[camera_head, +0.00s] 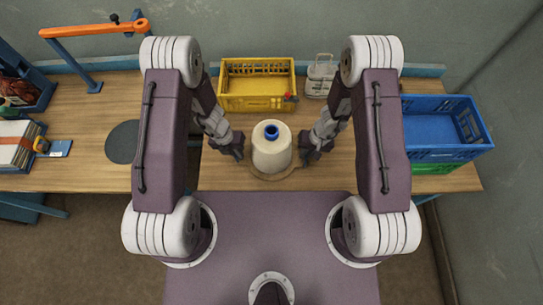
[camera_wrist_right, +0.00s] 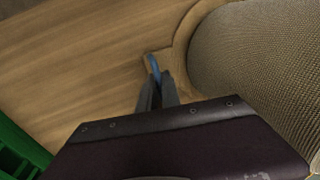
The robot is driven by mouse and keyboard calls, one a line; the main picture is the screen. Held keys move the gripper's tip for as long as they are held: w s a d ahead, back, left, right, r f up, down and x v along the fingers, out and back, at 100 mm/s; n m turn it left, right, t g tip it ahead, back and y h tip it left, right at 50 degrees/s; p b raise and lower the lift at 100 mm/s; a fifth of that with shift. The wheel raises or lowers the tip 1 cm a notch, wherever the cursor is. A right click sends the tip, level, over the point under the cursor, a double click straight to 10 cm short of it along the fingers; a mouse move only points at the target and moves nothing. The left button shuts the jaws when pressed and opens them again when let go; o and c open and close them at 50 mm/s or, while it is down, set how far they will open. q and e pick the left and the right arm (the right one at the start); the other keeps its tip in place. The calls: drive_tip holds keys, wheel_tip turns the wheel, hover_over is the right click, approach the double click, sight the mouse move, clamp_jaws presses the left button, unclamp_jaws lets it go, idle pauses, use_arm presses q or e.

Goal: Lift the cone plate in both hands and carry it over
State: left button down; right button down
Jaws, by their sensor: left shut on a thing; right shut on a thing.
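The cone plate (camera_head: 284,174) is a round wooden plate at the front middle of the table. A cream yarn cone (camera_head: 271,153) with a blue tube top stands upright on it and hides most of it. My left gripper (camera_head: 239,156) is shut on the plate's left side. My right gripper (camera_head: 306,160) is shut on its right side. In the right wrist view the right fingers (camera_wrist_right: 154,82) close on a small lug of the plate (camera_wrist_right: 178,48), beside the woven cone (camera_wrist_right: 255,65). Whether the plate is clear of the table is hard to tell.
A dark round mat (camera_head: 123,142) lies to the left on the table. A yellow crate (camera_head: 257,103) and a pale carrier (camera_head: 319,78) stand behind the cone. A blue crate (camera_head: 437,154) on a green one (camera_head: 434,169) stands at right. An orange-topped stand (camera_head: 95,29) is at back left.

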drive_tip(key=shift+w+r, duration=0.1)
idle(0.5)
